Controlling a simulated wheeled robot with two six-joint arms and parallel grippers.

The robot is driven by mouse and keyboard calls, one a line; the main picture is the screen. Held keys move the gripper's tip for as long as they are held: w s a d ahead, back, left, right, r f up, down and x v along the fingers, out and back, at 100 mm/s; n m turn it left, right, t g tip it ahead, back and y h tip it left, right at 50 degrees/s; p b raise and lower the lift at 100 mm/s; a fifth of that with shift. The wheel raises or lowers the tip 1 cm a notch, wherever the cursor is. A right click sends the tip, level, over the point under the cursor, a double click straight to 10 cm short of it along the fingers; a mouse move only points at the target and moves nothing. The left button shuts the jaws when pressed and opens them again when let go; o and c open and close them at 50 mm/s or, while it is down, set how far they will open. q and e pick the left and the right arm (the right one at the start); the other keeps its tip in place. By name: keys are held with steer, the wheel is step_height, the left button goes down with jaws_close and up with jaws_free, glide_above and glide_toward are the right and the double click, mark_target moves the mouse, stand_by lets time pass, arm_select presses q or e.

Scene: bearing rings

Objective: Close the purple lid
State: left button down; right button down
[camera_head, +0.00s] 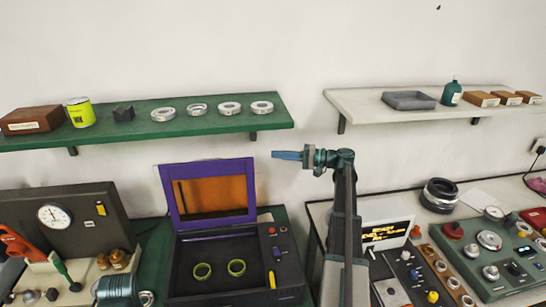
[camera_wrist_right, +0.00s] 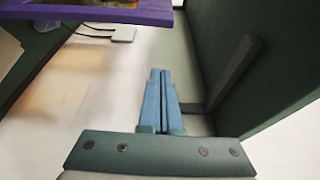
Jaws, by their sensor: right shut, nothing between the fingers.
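The purple lid (camera_head: 209,189) stands raised at the back of a dark box (camera_head: 232,281) in the head view, with an orange window in its frame. Two green-yellow rings (camera_head: 220,270) lie inside the box. My right gripper (camera_head: 275,155) is shut and empty, above and to the right of the lid's top edge, apart from it. In the right wrist view its blue fingers (camera_wrist_right: 156,100) are together, and a purple edge (camera_wrist_right: 90,11) crosses the top left. My left gripper is not in view.
A green shelf (camera_head: 150,126) with several rings, a yellow can (camera_head: 80,112) and a brown box (camera_head: 32,120) is on the wall behind. A grey gauge case (camera_head: 65,225) stands left of the box. Control panels (camera_head: 490,258) fill the right bench.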

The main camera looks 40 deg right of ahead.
steer(key=x, duration=0.9)
steer(key=shift+s+a, duration=0.2)
steer(key=shift+s, duration=0.5)
steer(key=shift+s+a, duration=0.25)
steer(key=shift+s, duration=0.45)
steer(key=shift+s+a, duration=0.2)
steer(key=shift+s, duration=0.5)
steer(key=shift+r, duration=0.1)
